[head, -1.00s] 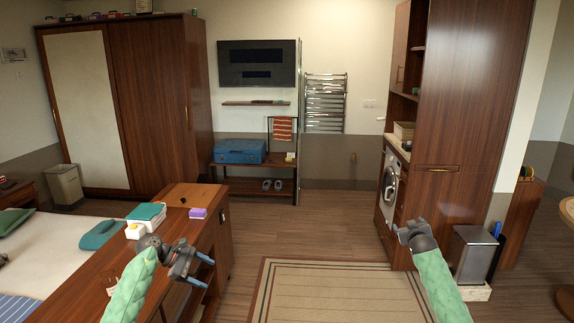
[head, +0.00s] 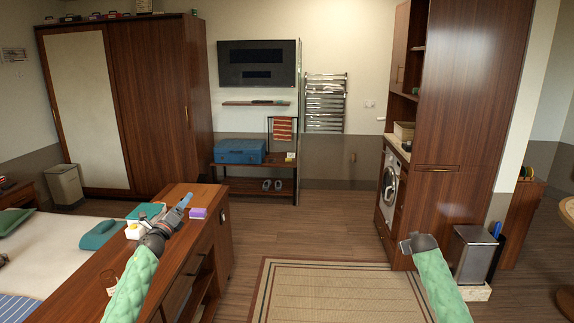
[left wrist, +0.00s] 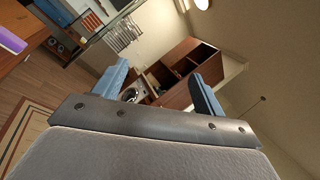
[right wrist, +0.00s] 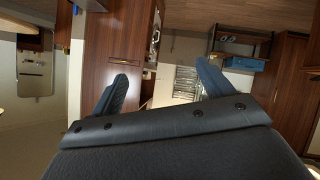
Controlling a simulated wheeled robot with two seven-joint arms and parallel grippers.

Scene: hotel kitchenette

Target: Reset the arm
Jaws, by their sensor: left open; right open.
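My left gripper (head: 182,206) is above the wooden counter in the head view, raised beside a teal box and a purple block. In the left wrist view its two blue fingers (left wrist: 160,88) stand apart with nothing between them. My right gripper (head: 408,245) is in front of the tall wooden cabinet in the head view, and its fingers are hidden there. In the right wrist view its fingers (right wrist: 160,85) are spread wide and empty.
The wooden counter (head: 95,277) runs along the left beside a bed (head: 50,250). A purple block (head: 198,213) and a teal box (head: 137,211) stand on it. A tall cabinet (head: 470,100) and a bin (head: 473,255) are at right. The rug (head: 330,290) between my arms is clear.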

